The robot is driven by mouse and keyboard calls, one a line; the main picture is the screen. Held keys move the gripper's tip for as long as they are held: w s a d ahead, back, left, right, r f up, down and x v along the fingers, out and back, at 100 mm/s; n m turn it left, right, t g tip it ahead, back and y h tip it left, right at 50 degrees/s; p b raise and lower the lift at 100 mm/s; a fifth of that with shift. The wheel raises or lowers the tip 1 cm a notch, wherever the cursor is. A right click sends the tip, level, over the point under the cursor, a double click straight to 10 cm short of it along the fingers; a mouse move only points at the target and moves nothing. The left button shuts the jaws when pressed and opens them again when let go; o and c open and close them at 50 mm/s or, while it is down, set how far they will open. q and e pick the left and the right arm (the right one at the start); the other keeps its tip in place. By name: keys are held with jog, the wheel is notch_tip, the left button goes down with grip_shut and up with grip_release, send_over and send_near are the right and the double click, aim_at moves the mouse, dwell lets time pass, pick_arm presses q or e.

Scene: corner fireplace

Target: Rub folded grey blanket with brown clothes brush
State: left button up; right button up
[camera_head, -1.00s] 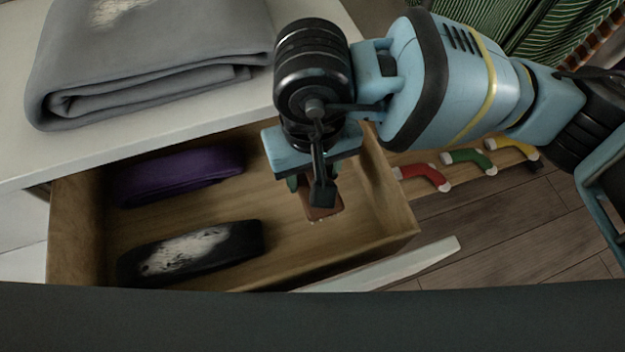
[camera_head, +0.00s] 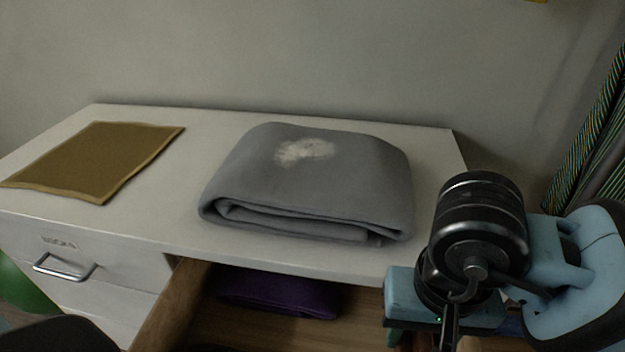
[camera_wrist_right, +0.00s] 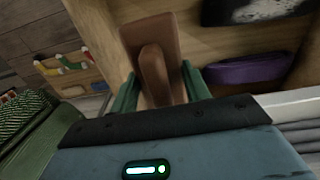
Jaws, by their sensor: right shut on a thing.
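The folded grey blanket (camera_head: 310,185) lies on the white dresser top, with a pale fuzzy patch (camera_head: 305,151) on its upper face. My right gripper (camera_wrist_right: 160,88) is shut on the brown clothes brush (camera_wrist_right: 150,42), gripping its handle between green fingers. In the head view my right gripper (camera_head: 440,340) is at the bottom right, in front of the dresser and right of the blanket, apart from it. The brush is mostly hidden there by the gripper and the frame edge. My left gripper is not in view.
The open wooden drawer (camera_head: 178,300) holds a purple folded cloth (camera_head: 280,292); the wrist view also shows a dark item with a pale patch (camera_wrist_right: 250,8). A brown mat (camera_head: 95,160) lies on the dresser top (camera_head: 190,200), left of the blanket. Striped green fabric (camera_head: 595,140) is at right.

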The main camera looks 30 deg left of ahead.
jog(key=r, duration=0.2)
jog(key=r+p, duration=0.1)
jog(key=d+r, duration=0.1)
jog(key=r, duration=0.1)
jog(key=shift+w+d+r+p, duration=0.1)
jog(key=shift+w+r+p, duration=0.15)
jog(key=shift+r+p, duration=0.1)
jog(key=w+d+f+m+b, duration=0.1)
jog(key=d+f, duration=0.4)
jog(key=d, duration=0.5)
jog(key=w+d+f+m+b, duration=0.1)
jog(key=d+f+m+b, duration=0.2)
jog(key=d, duration=0.7)
notch_tip(320, 180, down, 3)
jog(key=shift+w+r, duration=0.15)
jog(key=shift+w, duration=0.1)
jog(key=shift+a, duration=0.1)
